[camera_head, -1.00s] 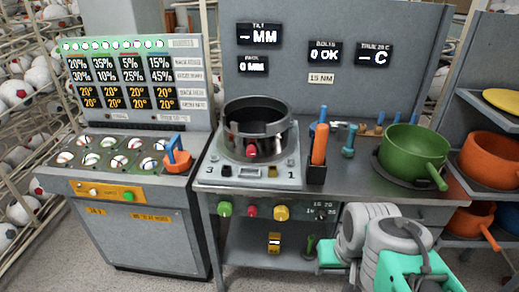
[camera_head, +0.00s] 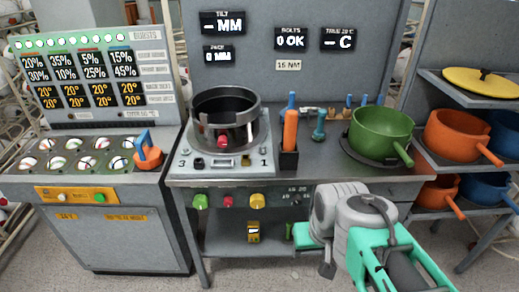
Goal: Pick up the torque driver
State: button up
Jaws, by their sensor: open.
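An upright orange-handled tool (camera_head: 290,130), which looks like the torque driver, stands in a small black holder (camera_head: 289,160) on the workbench. The holder hides its lower end. It is just right of the round press pot (camera_head: 226,108), and a slim blue piece shows behind its top. A teal tool (camera_head: 319,124) stands a little to its right. My grey and teal arm (camera_head: 343,212) shows at lower right, in front of the bench and below the worktop. I cannot make out my gripper's fingers in this view.
A green pan (camera_head: 381,131) sits on the worktop at right, its handle pointing toward the front. At left is a console (camera_head: 85,165) with several balls and a blue-and-orange handle (camera_head: 147,150). A shelf at right holds orange pans (camera_head: 455,133) and a yellow lid (camera_head: 483,80).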

aim_at(291, 120)
jog(key=k, duration=1.25)
jog(key=u, duration=0.9)
jog(key=i, duration=1.35)
jog(key=z, duration=0.45)
jog(key=i, duration=0.55)
